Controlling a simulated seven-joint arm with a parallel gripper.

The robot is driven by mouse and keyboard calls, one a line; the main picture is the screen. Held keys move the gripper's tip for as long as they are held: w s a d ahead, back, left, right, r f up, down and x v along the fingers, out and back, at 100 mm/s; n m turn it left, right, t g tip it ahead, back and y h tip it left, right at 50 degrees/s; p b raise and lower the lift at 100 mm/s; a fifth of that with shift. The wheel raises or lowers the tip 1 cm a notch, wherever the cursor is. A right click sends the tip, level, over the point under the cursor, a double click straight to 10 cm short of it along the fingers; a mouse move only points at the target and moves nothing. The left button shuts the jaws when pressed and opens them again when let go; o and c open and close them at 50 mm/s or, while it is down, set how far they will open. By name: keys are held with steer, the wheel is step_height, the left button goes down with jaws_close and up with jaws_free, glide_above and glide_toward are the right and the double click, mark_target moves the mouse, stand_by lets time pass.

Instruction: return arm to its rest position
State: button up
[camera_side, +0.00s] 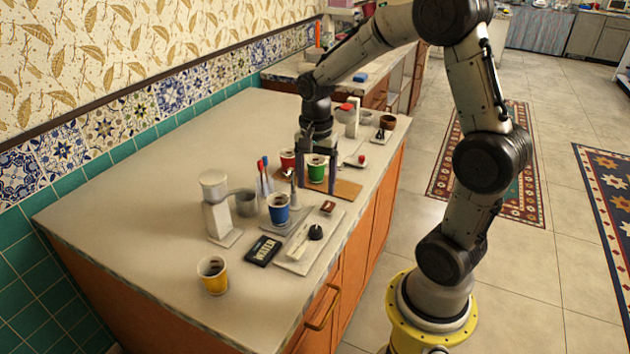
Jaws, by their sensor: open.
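My gripper (318,168) points down over the far part of the counter. Its two fingers are apart, one on each side of the green cup (316,169) as seen from here. I cannot tell whether the fingers touch the cup or only line up with it. The cup stands upright on a brown board (345,189).
On the counter (130,200) are a red cup (288,160), a blue cup (278,209), a yellow cup (213,275), a white grinder-like device (216,205), a black box (263,250) and a pale tray (296,265). The left part of the counter is bare.

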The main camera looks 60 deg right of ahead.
steer(key=s+a+r+n+t, duration=0.3)
steer(key=a+r+n+t, duration=0.1)
steer(key=a+r, duration=0.5)
steer(key=s+a+r+n+t, duration=0.1)
steer(key=s+a+n, duration=0.2)
steer(key=s+n, duration=0.8)
steer(key=shift+r+n+t, duration=0.3)
steer(key=shift+r+n, duration=0.05)
steer(key=shift+n, duration=0.45)
